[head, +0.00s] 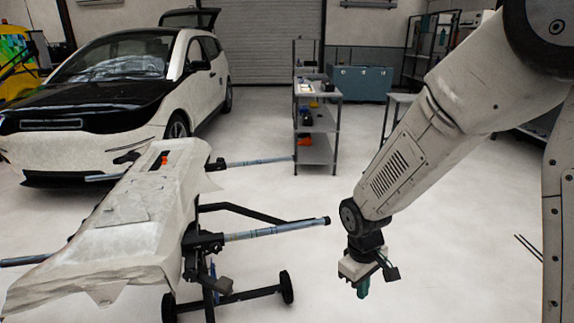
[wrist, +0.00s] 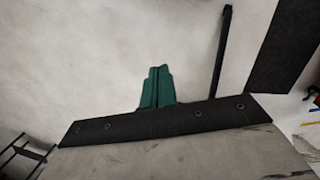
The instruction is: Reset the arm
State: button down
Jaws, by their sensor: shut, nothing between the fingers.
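My gripper (head: 362,289) hangs from the end of my arm at the right of the head view, pointing down over the pale floor. Its green fingers also show in the wrist view (wrist: 157,88), pressed together with nothing between them. My white arm comes down from the upper right of the head view, bent at the dark wrist joint. The gripper is apart from everything around it, to the right of the stand with the draped panel.
A white car (head: 150,85) stands behind. A grey shelf cart (head: 317,150) stands mid-back. Open floor (head: 450,260) lies right of my gripper.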

jog(key=s+d+r+m+t, duration=0.1)
jog(key=s+d+r+m, duration=0.2)
jog(key=s+r, duration=0.7)
jog(key=s+d+r+m+t+y, duration=0.1)
jog(key=s+d+r+m, duration=0.3)
jog(key=s+r, duration=0.6)
notch_tip(320, 180, up, 3)
jog(key=shift+s+d+r, duration=0.1)
jog(key=shift+s+d, duration=0.1)
jog(key=shift+d, duration=0.9)
jog(key=shift+d, duration=0.1)
